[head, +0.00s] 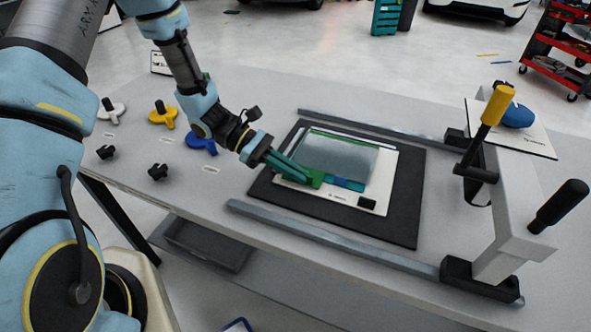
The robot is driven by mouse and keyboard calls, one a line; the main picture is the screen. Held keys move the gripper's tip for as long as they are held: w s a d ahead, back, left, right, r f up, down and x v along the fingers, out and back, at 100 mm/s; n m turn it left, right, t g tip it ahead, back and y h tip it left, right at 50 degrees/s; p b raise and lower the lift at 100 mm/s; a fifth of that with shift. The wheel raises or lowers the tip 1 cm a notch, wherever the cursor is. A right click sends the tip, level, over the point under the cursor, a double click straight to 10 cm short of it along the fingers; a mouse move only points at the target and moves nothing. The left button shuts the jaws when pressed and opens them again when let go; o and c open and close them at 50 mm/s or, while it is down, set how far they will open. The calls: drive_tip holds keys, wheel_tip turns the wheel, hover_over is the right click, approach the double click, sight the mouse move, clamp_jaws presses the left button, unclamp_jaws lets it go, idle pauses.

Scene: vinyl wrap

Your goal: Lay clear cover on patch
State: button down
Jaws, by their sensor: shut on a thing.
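The clear cover (341,155) is a see-through, grey-tinted sheet over the white board (384,180). A green tab (317,178) is at its near-left edge, and a blue strip (347,184) runs along the near edge. My gripper (308,178) comes in from the left with green fingers shut at the green tab, so it holds the cover there. A thin green line shows along the cover's far edge. The patch cannot be told apart under the cover. I cannot tell whether the cover touches the board all over.
The white board lies on a black mat (408,210) between two grey rails (330,245). A white frame with a yellow handle (498,104) and a black handle (561,205) stands at the right. White, yellow and blue knobs (162,114) sit at the left. A blue object (518,116) lies far right.

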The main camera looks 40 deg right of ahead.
drive_tip(key=shift+f, duration=0.2)
drive_tip(key=c, duration=1)
unclamp_jaws()
drive_tip(key=shift+r, duration=0.15)
drive_tip(key=b+v, duration=0.3)
drive_tip(key=v, duration=0.9)
drive_tip(key=w+a+r+m+t+y, duration=0.1)
drive_tip(key=a+t, duration=0.3)
drive_tip(key=a, duration=0.5)
drive_tip(key=w+a+r+m+t+y, duration=0.1)
drive_tip(key=a+r+m+t+y, duration=0.2)
drive_tip(key=a, duration=0.7)
drive_tip(key=w+a+r+m+t+y, duration=0.1)
drive_tip(key=a+r+m+t+y, duration=0.1)
drive_tip(key=a+t, duration=0.4)
drive_tip(key=shift+w+a+m+y, duration=0.15)
drive_tip(key=shift+a+m+y, duration=0.2)
drive_tip(key=shift+a, duration=0.7)
drive_tip(key=shift+w+a+m+y, duration=0.25)
drive_tip(key=shift+a+m, duration=0.2)
drive_tip(key=shift+a, duration=0.55)
